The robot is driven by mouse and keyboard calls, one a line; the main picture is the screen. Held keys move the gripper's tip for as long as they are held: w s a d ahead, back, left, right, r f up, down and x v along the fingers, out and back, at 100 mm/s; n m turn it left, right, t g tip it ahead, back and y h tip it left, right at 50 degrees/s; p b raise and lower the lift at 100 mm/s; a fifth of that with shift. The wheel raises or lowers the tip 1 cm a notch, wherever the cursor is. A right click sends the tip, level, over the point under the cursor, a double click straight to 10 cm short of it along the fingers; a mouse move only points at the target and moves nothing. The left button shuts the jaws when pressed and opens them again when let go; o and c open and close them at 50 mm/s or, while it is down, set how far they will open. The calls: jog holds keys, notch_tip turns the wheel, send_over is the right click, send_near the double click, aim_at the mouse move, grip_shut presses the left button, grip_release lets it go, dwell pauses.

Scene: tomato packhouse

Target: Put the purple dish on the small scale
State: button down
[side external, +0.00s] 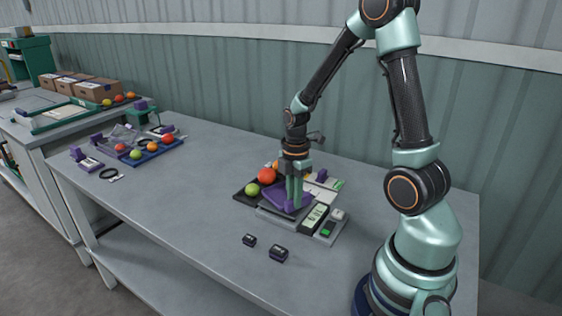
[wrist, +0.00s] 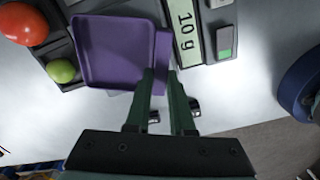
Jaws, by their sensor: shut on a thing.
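The purple dish (wrist: 112,48) is a shallow square tray with a raised tab on one side. In the side view the dish (side external: 280,196) lies over the plate of the small scale (side external: 275,216), roughly level; whether it touches the plate is hard to tell. My gripper (wrist: 161,76) points down and is shut on the dish's tab; in the side view my gripper (side external: 293,205) is at the dish's near right edge. The scale's display (wrist: 186,32) reads 10 g. The dish hides most of the scale's plate. The dish looks empty.
A dark tray (side external: 243,196) beside the scale holds a red tomato (side external: 267,176) and a green one (side external: 252,190). Two small dark weights (side external: 278,253) stand on the near table. A blue tray (side external: 156,153) with tomatoes is farther left. The table's middle is clear.

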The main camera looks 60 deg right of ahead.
jog(key=shift+f, duration=0.15)
jog(key=c, duration=0.8)
grip_release()
notch_tip(320, 180, up, 11)
jog(key=shift+s+a+r+m+t, duration=0.4)
jog(key=shift+a+r+m+t, duration=0.75)
jog(key=shift+a+m, duration=1.15)
jog(key=shift+s+a+r+m+t, duration=0.45)
jog(key=shift+a+r+m+t, duration=0.25)
jog(key=shift+a+r+m, duration=1.2)
jog(key=shift+s+a+r+m+t, duration=0.4)
jog(key=shift+a+r+m+t, duration=0.55)
jog(key=shift+a+m, duration=1.7)
